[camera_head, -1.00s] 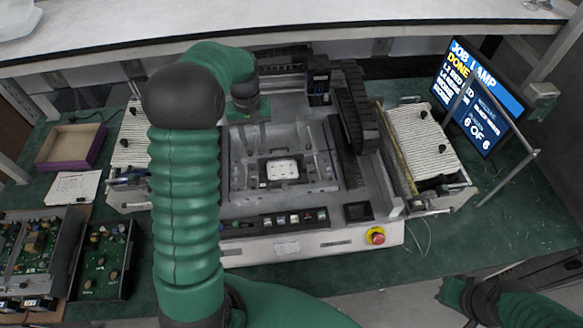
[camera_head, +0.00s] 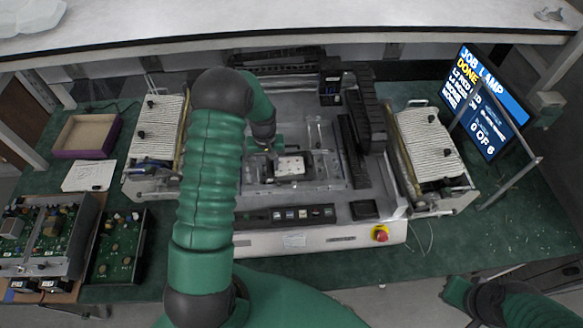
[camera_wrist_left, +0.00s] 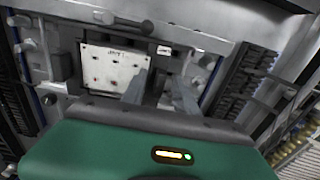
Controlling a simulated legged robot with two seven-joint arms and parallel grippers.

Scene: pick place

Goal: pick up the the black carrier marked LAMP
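The carrier, a white plate (camera_head: 290,165) with a dark surround, sits in the middle of the grey machine bed. It also shows in the left wrist view as a white plate (camera_wrist_left: 105,66) with small dark spots and a small unclear mark. My left gripper (camera_head: 272,146) is at the carrier's far left edge in the head view. In the left wrist view its two fingers (camera_wrist_left: 160,82) are apart, beside the plate's right edge, with no clear hold on anything. Contact cannot be told. My right gripper (camera_head: 478,298) is at the bottom right, partly cut off, fingers unclear.
The machine has a button row, a red stop knob (camera_head: 380,233) and ribbed side racks (camera_head: 431,145). A black gantry (camera_head: 365,112) stands right of the bed. A monitor (camera_head: 486,103) is at right. Circuit boards (camera_head: 115,247) and a purple-edged tray (camera_head: 87,137) are at left.

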